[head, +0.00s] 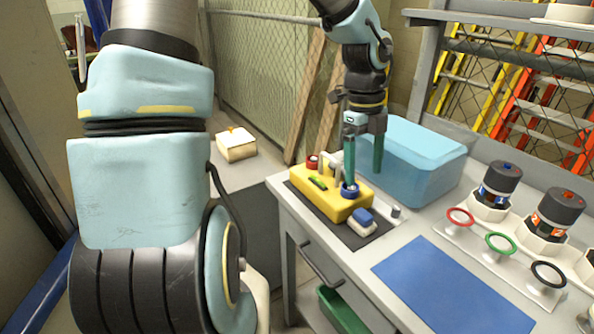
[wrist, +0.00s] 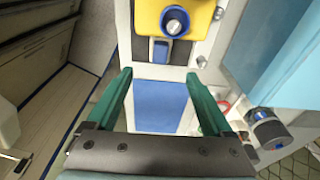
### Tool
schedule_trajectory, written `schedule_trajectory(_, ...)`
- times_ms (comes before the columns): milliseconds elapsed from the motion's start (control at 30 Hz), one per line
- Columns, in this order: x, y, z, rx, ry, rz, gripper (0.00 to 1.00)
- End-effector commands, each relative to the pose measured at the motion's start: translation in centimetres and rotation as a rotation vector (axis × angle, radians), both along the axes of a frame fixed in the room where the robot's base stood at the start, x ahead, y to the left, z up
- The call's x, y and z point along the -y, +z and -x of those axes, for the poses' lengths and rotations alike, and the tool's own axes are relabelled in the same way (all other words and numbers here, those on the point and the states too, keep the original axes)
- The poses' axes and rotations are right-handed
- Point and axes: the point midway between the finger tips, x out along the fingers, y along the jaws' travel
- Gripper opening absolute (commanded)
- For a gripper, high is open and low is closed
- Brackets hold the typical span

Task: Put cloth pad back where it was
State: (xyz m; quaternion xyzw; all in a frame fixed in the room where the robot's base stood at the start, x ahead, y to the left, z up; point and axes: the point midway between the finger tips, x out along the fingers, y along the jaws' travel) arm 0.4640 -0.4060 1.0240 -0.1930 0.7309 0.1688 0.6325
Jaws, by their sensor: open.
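No piece in view is plainly the cloth pad. A small blue-and-white block (head: 361,222), perhaps the pad, lies against the front right end of the yellow holder (head: 325,200) on the worktop. It also shows in the wrist view (wrist: 160,50). A flat blue mat (head: 450,287) lies further right on the worktop; it shows between my fingers in the wrist view (wrist: 160,108). My gripper (head: 364,178) points down near the yellow holder's right end, with green fingers apart and nothing between them. In the head view one fingertip overlaps the holder's blue ring.
A translucent blue bin (head: 420,165) stands close behind my gripper. Red, green and black rings on stands (head: 500,243) and dark-capped thrusters (head: 557,212) line the right side. A cream block (head: 236,145) sits further back, left.

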Motion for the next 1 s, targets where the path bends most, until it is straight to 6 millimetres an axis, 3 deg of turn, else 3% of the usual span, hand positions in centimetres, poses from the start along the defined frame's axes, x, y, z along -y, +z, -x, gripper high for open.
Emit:
schedule_trajectory(167, -3.6, -0.7, -0.6, 0.011, 0.309, -0.06, 0.85)
schedule_trajectory(500, -17.9, -0.5, -1.0, 0.058, 1.735, -0.113, 0.85)
schedule_trajectory(633, -21.6, 0.0, -0.3, 0.038, 2.172, -0.063, 0.85)
schedule_trajectory(800, -23.9, 0.3, 0.3, 0.005, 2.473, -0.013, 0.85)
schedule_trajectory(1000, -24.3, 0.3, 0.5, -0.004, 2.53, -0.004, 0.85)
